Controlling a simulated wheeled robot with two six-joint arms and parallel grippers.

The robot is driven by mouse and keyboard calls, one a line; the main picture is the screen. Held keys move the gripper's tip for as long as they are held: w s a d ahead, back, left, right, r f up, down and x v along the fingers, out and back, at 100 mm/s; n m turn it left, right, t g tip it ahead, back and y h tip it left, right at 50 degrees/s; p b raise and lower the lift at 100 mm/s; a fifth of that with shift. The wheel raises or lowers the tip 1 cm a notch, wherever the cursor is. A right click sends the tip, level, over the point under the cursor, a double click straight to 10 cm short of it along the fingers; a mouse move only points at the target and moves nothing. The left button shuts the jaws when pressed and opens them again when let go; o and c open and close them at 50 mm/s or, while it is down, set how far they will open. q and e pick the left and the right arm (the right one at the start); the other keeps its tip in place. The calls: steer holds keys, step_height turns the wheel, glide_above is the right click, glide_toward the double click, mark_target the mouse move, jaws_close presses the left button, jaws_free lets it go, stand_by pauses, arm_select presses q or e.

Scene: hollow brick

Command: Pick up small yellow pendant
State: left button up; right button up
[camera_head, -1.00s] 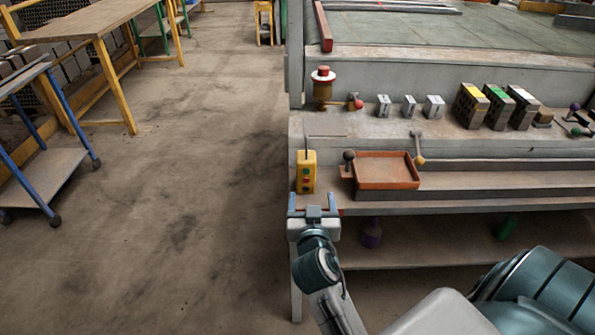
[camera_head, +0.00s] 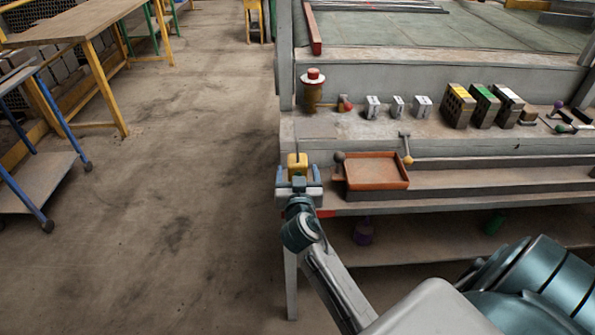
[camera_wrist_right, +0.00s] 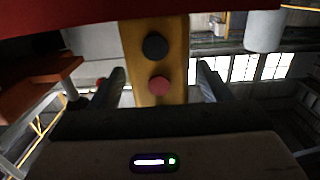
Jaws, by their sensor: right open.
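The small yellow pendant (camera_head: 297,163) stands upright at the left end of the workbench ledge, with a thin cable rising from its top. My right gripper (camera_head: 299,186) is in front of it and hides its lower part. In the right wrist view the yellow pendant (camera_wrist_right: 153,50) shows a dark button and a red button. There the open fingers of my right gripper (camera_wrist_right: 160,85) lie to either side of the pendant, with a gap on each side. I cannot tell whether they touch it. My left gripper is not in view.
An orange tray (camera_head: 376,171) sits close to the right of the pendant, with ball-topped levers beside it. A red-topped post (camera_head: 313,92) stands behind. Several hollow bricks (camera_head: 484,105) stand further right. The floor (camera_head: 180,200) to the left is clear.

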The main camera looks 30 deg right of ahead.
steer(key=shift+x, duration=1.35)
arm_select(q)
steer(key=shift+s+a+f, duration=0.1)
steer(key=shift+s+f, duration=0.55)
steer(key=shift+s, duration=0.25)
arm_select(e)
steer(key=shift+c, duration=0.2)
steer(key=c, duration=1.3)
steer(key=shift+o, duration=0.2)
steer(key=shift+r, duration=0.15)
